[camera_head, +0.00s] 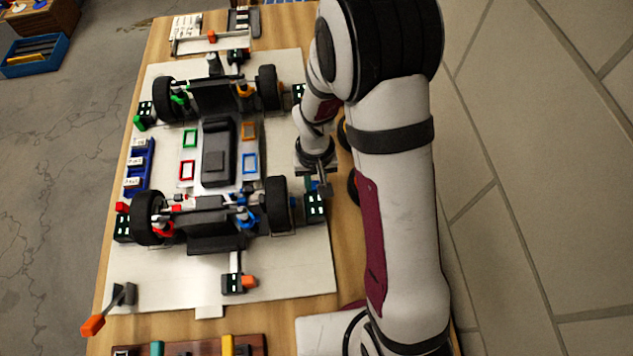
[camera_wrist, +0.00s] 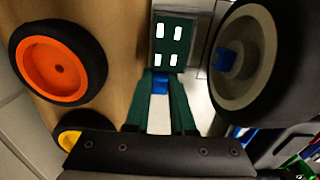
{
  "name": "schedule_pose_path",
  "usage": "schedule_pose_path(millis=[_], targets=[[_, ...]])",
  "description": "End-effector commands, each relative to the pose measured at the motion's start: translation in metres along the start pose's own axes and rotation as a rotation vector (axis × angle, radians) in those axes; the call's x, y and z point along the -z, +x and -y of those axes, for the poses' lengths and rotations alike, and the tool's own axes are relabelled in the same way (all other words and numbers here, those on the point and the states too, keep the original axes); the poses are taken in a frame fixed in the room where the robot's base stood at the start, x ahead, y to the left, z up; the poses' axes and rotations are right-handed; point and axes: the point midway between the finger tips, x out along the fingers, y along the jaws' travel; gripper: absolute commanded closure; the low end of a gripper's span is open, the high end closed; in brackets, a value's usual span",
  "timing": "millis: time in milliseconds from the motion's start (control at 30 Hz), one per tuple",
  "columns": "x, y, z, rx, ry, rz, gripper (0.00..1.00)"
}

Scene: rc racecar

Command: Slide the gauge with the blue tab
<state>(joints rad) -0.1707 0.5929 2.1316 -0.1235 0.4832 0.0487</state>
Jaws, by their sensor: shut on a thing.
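The gauge with the blue tab (camera_head: 316,209) is a dark green block with white squares, beside the lower right wheel (camera_head: 279,205) of the car chassis. In the wrist view the gauge (camera_wrist: 175,42) is straight ahead of my gripper, and its blue tab (camera_wrist: 160,83) sits between the fingertips. My gripper (camera_wrist: 161,88) is shut on the blue tab. In the head view my gripper (camera_head: 320,187) is at the gauge's upper end, and the arm partly hides this area.
Similar gauges stand by the other wheels, with a green tab (camera_head: 140,122) and a red tab (camera_head: 122,207) on the left. A large black tyre (camera_wrist: 258,58) is close on the right in the wrist view. An orange-hubbed wheel (camera_wrist: 58,68) lies on the left.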

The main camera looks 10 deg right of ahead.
Motion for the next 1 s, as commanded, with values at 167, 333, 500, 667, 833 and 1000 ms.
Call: schedule_pose_path(millis=[167, 333, 500, 667, 833, 1000], targets=[[0.001, -0.001, 0.024, 0.001, -0.004, -0.002, 1.0], [0.001, -0.001, 0.033, 0.002, 0.001, -0.002, 1.0], [0.001, -0.001, 0.034, 0.003, 0.0, -0.003, 0.71], [0.001, -0.001, 0.033, 0.002, 0.0, -0.002, 0.47], [0.0, 0.0, 0.033, 0.002, 0.0, -0.002, 0.47], [0.001, -0.01, 0.033, 0.002, 0.0, -0.004, 0.47]])
